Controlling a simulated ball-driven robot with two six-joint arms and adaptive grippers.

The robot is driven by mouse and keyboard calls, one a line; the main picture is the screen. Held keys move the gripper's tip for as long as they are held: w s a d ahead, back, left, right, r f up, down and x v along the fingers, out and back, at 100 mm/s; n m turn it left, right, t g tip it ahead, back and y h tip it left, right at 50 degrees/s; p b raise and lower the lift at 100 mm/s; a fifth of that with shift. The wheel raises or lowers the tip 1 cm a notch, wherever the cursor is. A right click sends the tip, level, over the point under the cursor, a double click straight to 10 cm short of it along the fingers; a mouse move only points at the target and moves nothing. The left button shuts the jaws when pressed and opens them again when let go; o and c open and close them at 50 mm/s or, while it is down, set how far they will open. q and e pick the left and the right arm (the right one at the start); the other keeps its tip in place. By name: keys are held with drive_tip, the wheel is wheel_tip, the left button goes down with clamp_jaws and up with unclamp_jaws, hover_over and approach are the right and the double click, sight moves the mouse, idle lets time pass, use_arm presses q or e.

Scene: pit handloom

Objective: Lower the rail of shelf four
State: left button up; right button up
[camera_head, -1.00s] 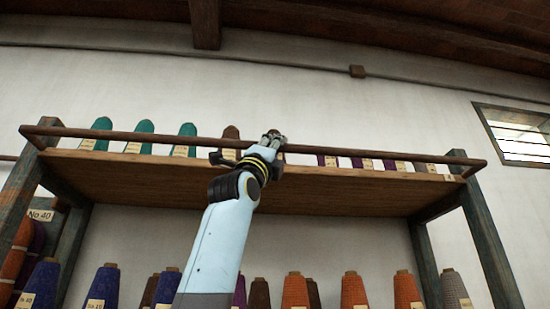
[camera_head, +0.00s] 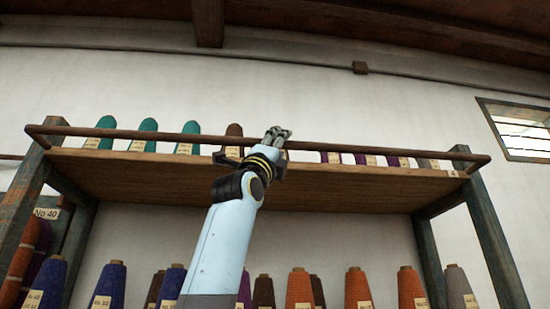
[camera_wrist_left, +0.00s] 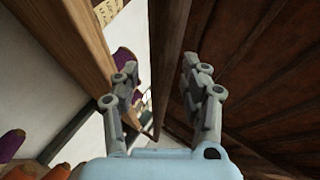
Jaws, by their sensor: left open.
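The top shelf (camera_head: 350,187) carries a small tag reading 4 at its right end. Its rail (camera_head: 80,131), a dark round bar, runs raised along the front, across the cones, with bent ends at both posts. My left gripper (camera_head: 277,133) is up at the middle of the rail, its fingertips just above the bar's line. My right gripper is not in view.
Teal cones (camera_head: 147,133), a brown cone (camera_head: 233,138) and purple cones stand behind the rail. Several more cones, such as an orange one (camera_head: 299,289), stand lower down. Wooden posts (camera_head: 492,235) flank the shelf. The ceiling is overhead.

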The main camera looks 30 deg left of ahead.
use_arm(q)
drive_tip(key=v, duration=1.1)
drive_tip(key=shift+s+f, duration=0.15)
drive_tip(key=shift+f, duration=0.15)
